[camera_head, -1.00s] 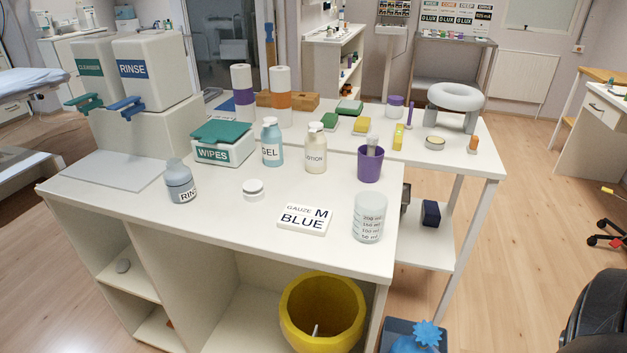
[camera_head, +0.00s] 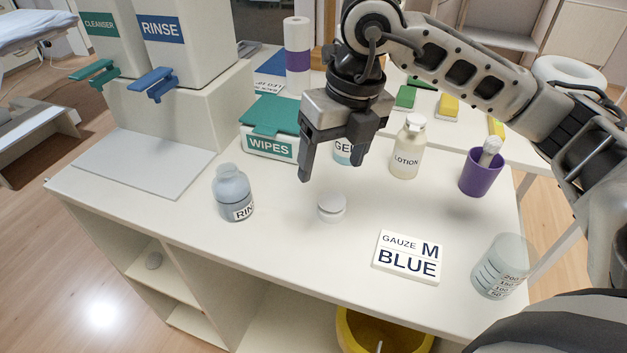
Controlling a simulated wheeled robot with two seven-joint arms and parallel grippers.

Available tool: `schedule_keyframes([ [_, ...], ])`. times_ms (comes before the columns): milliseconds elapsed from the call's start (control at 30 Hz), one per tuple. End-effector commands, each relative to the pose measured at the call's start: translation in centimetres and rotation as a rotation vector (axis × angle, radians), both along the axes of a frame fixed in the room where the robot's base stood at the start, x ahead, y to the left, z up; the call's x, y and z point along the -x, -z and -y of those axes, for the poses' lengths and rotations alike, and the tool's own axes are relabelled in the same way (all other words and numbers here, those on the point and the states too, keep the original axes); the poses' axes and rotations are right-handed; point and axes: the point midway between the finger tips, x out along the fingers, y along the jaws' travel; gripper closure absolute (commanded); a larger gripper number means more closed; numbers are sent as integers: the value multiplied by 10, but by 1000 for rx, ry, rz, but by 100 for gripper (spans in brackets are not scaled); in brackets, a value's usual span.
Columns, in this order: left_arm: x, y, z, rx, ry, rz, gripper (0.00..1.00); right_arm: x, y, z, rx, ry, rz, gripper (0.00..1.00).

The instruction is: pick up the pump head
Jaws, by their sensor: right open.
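A small white round piece (camera_head: 331,208), which looks like the pump head, sits on the white counter between the RINSE bottle and the gauze card. My right gripper (camera_head: 332,165) is open and empty, pointing down above and behind this piece, apart from it. The blue-grey RINSE bottle (camera_head: 232,193) stands upright to the left of the piece. The LOTION bottle (camera_head: 407,148) with a white top stands to the right of the gripper. The GEL bottle (camera_head: 344,153) is mostly hidden behind the gripper. My left gripper is not in view.
The gauze card (camera_head: 409,257), a clear measuring cup (camera_head: 499,268) and a purple cup (camera_head: 481,174) are to the right. The counter (camera_head: 285,255) is bare around the white piece.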

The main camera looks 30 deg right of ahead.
Motion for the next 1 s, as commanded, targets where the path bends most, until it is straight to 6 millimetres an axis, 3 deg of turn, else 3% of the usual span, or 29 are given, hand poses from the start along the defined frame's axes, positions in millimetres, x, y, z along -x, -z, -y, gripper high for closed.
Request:
schedule_keyframes([
  [33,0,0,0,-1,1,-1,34,-3,-8,15,60,38,22,27],
  [100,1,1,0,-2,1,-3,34,-5,-11,27,108,73,35,27],
  [200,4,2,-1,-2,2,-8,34,-7,-1,33,132,90,39,27],
  [600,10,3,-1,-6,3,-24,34,-19,77,32,126,85,37,27],
  [867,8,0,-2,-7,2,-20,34,-22,96,30,124,83,39,27],
  [1000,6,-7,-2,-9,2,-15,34,-24,115,27,124,83,36,27],
])
